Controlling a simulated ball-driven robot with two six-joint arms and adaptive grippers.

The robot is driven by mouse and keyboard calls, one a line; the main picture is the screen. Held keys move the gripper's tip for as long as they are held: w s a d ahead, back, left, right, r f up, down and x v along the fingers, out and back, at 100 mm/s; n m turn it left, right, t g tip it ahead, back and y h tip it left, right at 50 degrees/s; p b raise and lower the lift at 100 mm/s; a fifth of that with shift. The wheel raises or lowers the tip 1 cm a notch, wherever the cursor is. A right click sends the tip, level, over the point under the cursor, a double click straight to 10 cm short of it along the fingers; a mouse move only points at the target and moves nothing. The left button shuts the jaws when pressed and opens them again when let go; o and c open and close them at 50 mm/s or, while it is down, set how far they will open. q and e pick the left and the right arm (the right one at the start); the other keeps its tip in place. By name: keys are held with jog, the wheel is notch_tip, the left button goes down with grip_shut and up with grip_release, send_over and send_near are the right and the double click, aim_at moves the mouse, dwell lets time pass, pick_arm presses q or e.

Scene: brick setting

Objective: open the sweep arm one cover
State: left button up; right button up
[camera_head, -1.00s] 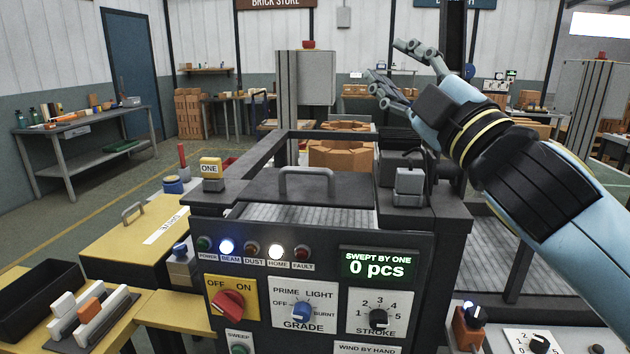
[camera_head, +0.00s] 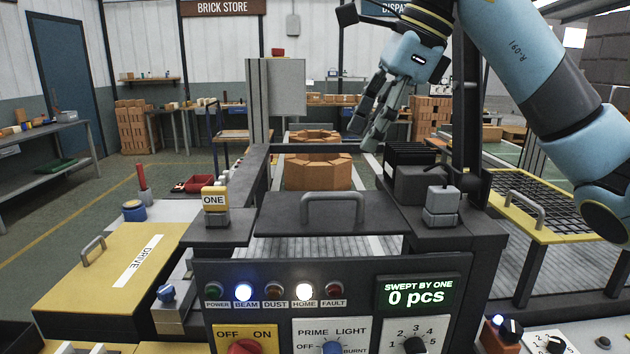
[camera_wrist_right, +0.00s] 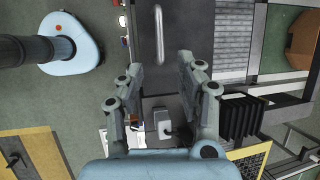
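The dark cover (camera_head: 280,217) with a grey bar handle (camera_head: 333,206) lies flat and closed on top of the machine, beside a yellow ONE tag (camera_head: 214,197). In the right wrist view the cover (camera_wrist_right: 196,32) and its handle (camera_wrist_right: 159,35) show beyond my fingertips. My right gripper (camera_head: 365,134) hangs with its fingers pointing down, above and behind the cover, apart from the handle. In the wrist view its two fingers (camera_wrist_right: 160,66) are spread with nothing between them. My left gripper is out of view.
A grey latch-like block (camera_head: 442,205) stands right of the cover, near a black ribbed box (camera_head: 410,172). Stacked bricks (camera_head: 318,172) stand behind the cover. A yellow DRIVE lid (camera_head: 110,270) is at left. The front panel (camera_head: 355,275) has lamps and knobs; its display reads 0 pcs.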

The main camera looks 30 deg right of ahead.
aim_at(340, 194)
jog(key=p+x, duration=0.2)
jog(key=x, duration=0.8)
jog(key=shift+f, duration=0.1)
jog(key=c, duration=0.4)
grip_shut()
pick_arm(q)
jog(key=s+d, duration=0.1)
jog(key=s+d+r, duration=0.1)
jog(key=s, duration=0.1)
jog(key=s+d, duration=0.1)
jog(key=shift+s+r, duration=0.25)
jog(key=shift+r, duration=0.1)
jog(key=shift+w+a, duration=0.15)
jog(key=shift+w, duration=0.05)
